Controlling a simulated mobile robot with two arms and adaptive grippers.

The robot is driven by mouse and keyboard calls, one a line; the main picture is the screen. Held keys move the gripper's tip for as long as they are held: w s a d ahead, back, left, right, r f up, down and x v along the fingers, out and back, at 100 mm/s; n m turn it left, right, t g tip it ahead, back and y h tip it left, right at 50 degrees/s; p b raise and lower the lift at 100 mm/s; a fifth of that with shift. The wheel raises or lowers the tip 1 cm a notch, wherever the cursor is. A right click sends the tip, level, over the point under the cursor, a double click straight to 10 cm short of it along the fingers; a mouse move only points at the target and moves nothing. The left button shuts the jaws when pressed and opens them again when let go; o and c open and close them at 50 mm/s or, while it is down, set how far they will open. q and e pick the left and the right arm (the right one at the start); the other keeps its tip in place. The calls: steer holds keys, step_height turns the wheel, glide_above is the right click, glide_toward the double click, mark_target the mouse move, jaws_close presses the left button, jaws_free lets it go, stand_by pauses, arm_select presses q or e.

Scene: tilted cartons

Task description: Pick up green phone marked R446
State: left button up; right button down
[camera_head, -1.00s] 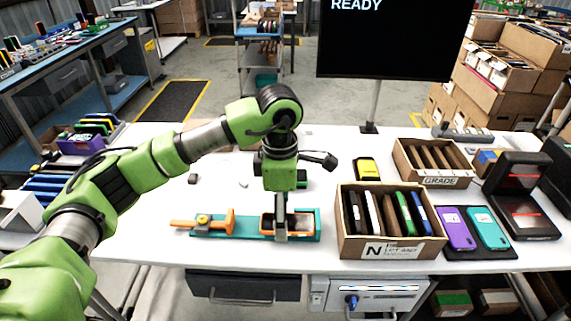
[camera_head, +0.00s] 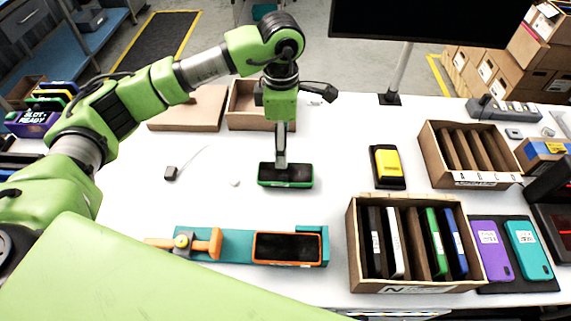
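A black phone with a green edge (camera_head: 299,183) lies flat on the white table, in the middle of the head view. My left gripper (camera_head: 281,163) points down with its tip at the middle of this phone. The fingers look like one narrow column from here, so I cannot tell whether they are open, shut or touching it. Another green phone (camera_head: 435,243) stands in the tilted front carton (camera_head: 356,262). I cannot read R446 on either one. My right gripper is not in view.
A teal fixture (camera_head: 216,237) with an orange clamp holds an orange-edged phone (camera_head: 287,248). A yellow phone (camera_head: 387,163) lies to the right. A divided carton (camera_head: 474,180) stands behind the front carton. Purple (camera_head: 491,250) and teal (camera_head: 527,250) phones lie at the right.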

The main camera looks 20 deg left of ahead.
arm_select(q)
steer(key=p, duration=0.1)
glide_above(282, 172)
step_height(282, 172, down, 5)
steer(key=shift+f, duration=0.45)
step_height(282, 172, down, 5)
steer(key=p, duration=0.3)
steer(key=shift+r, duration=0.15)
steer(key=shift+f, duration=0.25)
steer(key=c, duration=1.3)
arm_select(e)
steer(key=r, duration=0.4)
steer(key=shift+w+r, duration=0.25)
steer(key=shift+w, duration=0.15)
